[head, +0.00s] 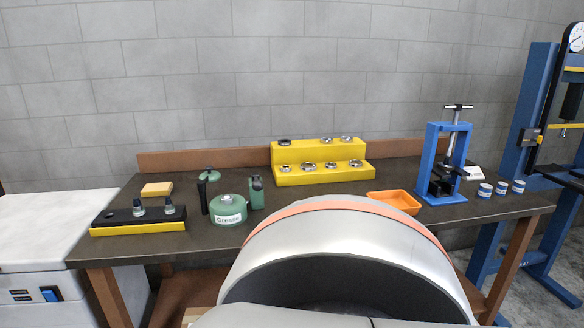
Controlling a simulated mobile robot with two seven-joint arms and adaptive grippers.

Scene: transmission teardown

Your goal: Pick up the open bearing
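A yellow two-step stand (320,179) sits at the back middle of the workbench. Several small round metal parts that look like bearings sit on it. On the upper step, a darker one (285,142) is at the left end, and two silver ones (326,140) are towards the right. Several more silver ones (308,167) line the lower step. They are too small to tell which one is the open bearing. Neither gripper is in view.
The dark workbench (300,205) also holds a green grease can (229,208), a black and yellow block (115,218), an orange tray (394,202), a blue press (433,160) and several small white-and-blue cups (485,190). A blue frame (533,120) stands at the right.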

